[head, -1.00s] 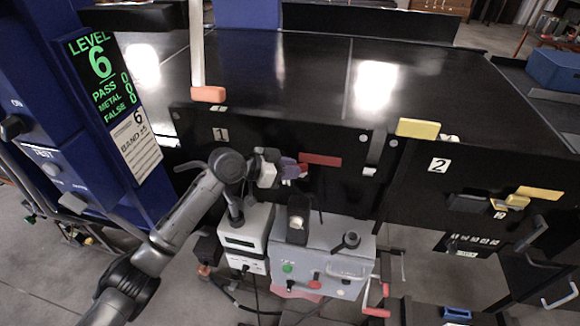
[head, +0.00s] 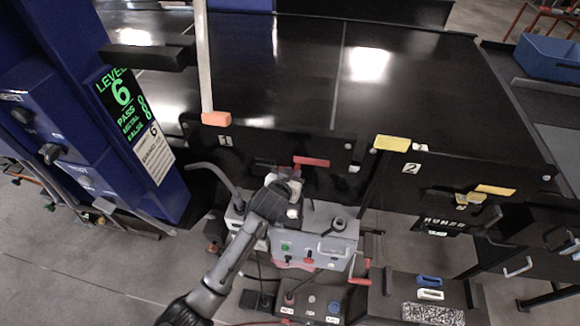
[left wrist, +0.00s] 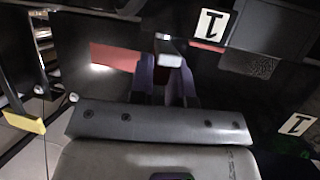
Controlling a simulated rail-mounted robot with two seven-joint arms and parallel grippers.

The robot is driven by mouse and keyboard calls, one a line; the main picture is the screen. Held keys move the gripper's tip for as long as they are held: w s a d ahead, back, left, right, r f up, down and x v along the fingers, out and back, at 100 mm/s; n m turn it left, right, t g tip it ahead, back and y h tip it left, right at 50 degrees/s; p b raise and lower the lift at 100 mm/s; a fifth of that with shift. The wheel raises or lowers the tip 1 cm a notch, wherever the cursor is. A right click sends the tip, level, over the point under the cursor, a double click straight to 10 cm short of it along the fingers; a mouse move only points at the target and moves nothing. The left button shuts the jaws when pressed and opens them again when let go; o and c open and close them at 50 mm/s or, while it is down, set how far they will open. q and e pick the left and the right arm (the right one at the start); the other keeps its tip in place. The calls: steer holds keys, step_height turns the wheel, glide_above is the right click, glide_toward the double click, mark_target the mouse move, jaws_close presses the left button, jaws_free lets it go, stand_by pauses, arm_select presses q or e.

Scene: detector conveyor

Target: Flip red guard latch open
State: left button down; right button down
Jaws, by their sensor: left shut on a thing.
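The red guard (head: 311,161) is a flat red bar on the black front panel near label 1. In the left wrist view it shows as a red plate (left wrist: 115,57) left of the fingers, with a smaller red strip (left wrist: 207,45) to their right. My left gripper (head: 290,178) is at the panel, just left of and below the red bar. In the left wrist view its dark purplish fingers (left wrist: 168,78) are shut on a small pale tab (left wrist: 168,60). The fingers hide most of the grip, and the tab's link to the red guard is unclear. My right gripper is out of view.
An orange block (head: 216,118) and a yellow block (head: 392,143) sit along the conveyor's front edge. A grey control box (head: 318,246) with knobs and a handle stands below the panel. The blue detector column (head: 75,100) rises at left.

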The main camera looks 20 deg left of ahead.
arm_select(q)
steer(key=shift+d+n+y, duration=0.35)
steer(key=shift+n+y, duration=0.65)
steer(key=shift+y, duration=0.4)
steer(key=c, duration=1.4)
jaws_free()
steer(key=shift+o, duration=0.2)
steer(key=b+v, duration=0.1)
steer(key=v, duration=1.1)
steer(key=shift+b, duration=0.3)
